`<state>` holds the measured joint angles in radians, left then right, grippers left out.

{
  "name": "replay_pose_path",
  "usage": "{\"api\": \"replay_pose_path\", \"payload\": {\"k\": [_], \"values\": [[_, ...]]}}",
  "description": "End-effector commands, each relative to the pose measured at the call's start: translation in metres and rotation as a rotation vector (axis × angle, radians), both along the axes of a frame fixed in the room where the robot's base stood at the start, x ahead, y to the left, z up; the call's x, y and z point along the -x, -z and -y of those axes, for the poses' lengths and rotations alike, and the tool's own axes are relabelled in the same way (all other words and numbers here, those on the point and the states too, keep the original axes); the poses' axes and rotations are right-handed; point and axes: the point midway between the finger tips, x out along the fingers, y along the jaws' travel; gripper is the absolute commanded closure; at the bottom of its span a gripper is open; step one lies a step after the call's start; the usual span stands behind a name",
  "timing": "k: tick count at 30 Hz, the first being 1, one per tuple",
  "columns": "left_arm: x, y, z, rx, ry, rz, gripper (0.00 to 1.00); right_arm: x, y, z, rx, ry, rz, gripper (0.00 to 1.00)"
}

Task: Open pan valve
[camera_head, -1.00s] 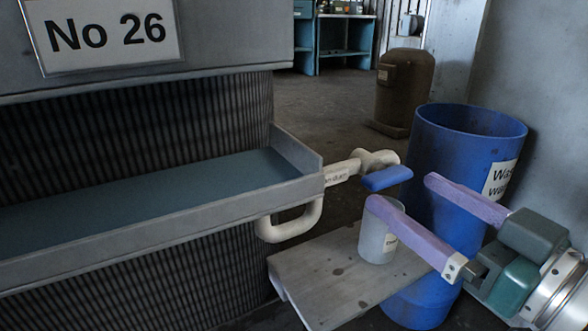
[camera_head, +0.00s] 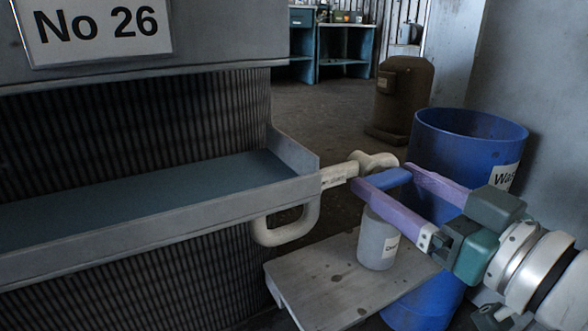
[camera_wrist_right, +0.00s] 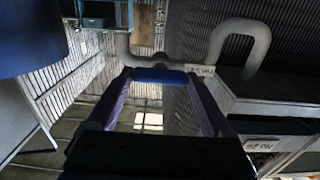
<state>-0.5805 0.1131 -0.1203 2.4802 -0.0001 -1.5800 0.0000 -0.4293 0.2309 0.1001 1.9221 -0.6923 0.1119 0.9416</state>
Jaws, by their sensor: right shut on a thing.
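The pan valve is a pale pipe fitting (camera_head: 340,174) with a blue lever handle (camera_head: 390,177), at the right end of the grey pan (camera_head: 160,227). My right gripper (camera_head: 384,175) comes in from the right, with its two long purple fingers on either side of the blue handle, shut on it. In the right wrist view the blue handle (camera_wrist_right: 160,75) spans between the fingertips, with the pale pipe behind it. My left gripper is not in view.
A white labelled cup (camera_head: 376,243) stands on a wooden board (camera_head: 330,285) below the gripper. A blue barrel (camera_head: 455,150) stands close behind my right gripper. A pale U-shaped pipe (camera_head: 290,232) hangs under the pan. A brown canister (camera_head: 403,95) stands farther back.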

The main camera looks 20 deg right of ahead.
Motion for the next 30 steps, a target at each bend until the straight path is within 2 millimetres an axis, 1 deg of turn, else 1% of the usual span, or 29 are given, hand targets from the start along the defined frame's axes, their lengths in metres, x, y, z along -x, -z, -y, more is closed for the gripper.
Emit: {"api": "replay_pose_path", "payload": {"k": [1,6,13,17,23,30], "values": [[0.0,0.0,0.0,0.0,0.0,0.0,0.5,0.0,0.0,0.0,-0.001,0.0,0.0,0.53],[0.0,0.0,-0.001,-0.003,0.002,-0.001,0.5,0.0,0.0,0.0,-0.001,0.0,0.0,0.71],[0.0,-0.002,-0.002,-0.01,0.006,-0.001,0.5,0.0,0.0,0.0,0.02,0.001,0.001,0.71],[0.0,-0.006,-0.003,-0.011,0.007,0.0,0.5,0.0,-0.001,0.0,0.067,0.001,0.004,0.71],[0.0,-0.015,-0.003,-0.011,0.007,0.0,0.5,0.0,-0.002,0.0,0.198,0.002,0.013,0.71],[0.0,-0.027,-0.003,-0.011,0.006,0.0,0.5,0.0,-0.002,0.0,0.418,0.002,0.031,0.71]]}}
